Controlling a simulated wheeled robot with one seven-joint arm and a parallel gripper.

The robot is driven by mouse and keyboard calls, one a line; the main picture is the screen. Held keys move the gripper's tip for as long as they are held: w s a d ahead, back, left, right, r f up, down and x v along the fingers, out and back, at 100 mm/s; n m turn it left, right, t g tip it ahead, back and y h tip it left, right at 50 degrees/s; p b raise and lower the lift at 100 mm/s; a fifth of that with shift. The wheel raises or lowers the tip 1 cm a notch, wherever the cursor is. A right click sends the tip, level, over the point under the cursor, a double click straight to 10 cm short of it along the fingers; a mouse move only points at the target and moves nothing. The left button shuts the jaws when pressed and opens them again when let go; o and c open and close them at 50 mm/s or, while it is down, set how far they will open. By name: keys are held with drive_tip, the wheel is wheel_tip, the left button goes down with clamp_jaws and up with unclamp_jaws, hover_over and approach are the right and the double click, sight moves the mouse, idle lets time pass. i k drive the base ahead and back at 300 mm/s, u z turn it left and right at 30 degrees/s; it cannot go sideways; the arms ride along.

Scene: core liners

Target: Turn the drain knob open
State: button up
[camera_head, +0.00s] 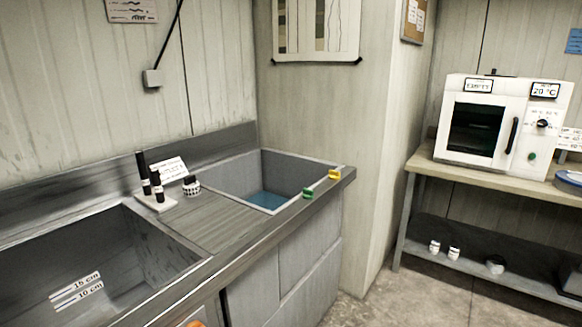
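An orange rounded thing (195,323), which may be the drain knob, shows at the bottom edge of the view, below the front rim of the left basin. It is mostly cut off, so its setting cannot be told. The left basin (150,245) is grey metal, with level labels (77,287) reading 15 cm and 10 cm. The right basin (310,172) has blue at its bottom. A green clip-like piece (307,193) and a yellow one (334,174) sit on its front rim. My gripper is not in view.
A ribbed drainboard (205,220) lies between the basins. Dark bottles on a white stand (155,198), a card (170,170) and a small jar (191,186) stand behind it. A white oven (500,125) stands on a bench at right. Floor (425,300) in front is clear.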

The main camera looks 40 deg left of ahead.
sight(333, 176)
drive_tip(key=u, duration=0.55)
drive_tip(key=i, duration=0.85)
drive_tip(key=u, duration=1)
drive_tip(key=i, duration=0.45)
drive_tip(key=u, duration=0.35)
